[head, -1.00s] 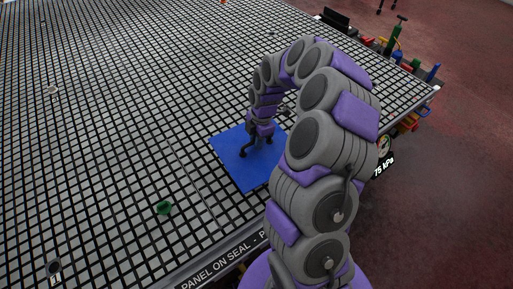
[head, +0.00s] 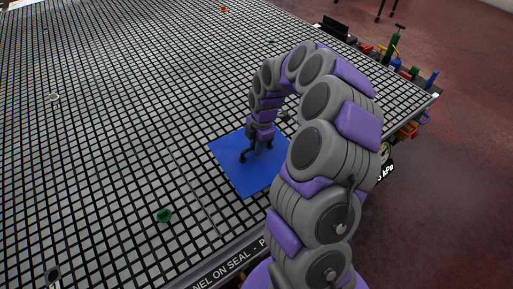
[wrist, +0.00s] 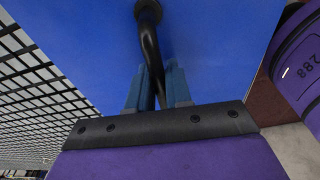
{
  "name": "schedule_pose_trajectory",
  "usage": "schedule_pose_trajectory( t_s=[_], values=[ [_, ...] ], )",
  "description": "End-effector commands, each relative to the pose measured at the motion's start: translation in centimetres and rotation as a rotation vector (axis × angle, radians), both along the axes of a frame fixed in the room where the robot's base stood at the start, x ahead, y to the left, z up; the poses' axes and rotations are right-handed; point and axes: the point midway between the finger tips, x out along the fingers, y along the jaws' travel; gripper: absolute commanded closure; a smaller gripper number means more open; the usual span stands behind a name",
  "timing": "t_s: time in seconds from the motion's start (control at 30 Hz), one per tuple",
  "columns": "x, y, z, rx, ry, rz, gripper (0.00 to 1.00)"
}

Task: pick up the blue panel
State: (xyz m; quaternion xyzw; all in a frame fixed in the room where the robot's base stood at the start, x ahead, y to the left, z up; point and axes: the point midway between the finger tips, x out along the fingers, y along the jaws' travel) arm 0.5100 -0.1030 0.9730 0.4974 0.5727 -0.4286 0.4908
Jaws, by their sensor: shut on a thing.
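The blue panel (head: 232,172) is a flat square sheet at the table's near edge in the head view. It fills the upper part of the wrist view (wrist: 225,50). A black curved handle (wrist: 149,40) stands out from its face. My gripper (wrist: 157,85) is shut on this handle, with a blue-grey finger on each side of it. In the head view my gripper (head: 256,152) is over the panel, pointing down. My arm hides the panel's right part. I cannot tell whether the panel touches the table or is slightly clear of it.
The table (head: 110,130) is a pale grid with dark grooves. A small green piece (head: 164,215) lies left of the panel, and a round thing (head: 53,275) sits at the lower left. Tools (head: 395,62) stand along the right edge. The grid's left and middle are largely clear.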

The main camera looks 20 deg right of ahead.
Motion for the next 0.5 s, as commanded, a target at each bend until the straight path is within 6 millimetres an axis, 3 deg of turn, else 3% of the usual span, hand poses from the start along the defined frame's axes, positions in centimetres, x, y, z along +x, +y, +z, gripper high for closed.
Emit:
schedule_pose_trajectory(
  t_s=[0.13, 0.5],
  values=[
    [0.1, 0.0, 2.1, 0.0, -0.006, -0.001, 1.0],
    [-4.9, 0.6, 2.3, 0.0, 0.0, 0.001, 1.0]
  ],
)
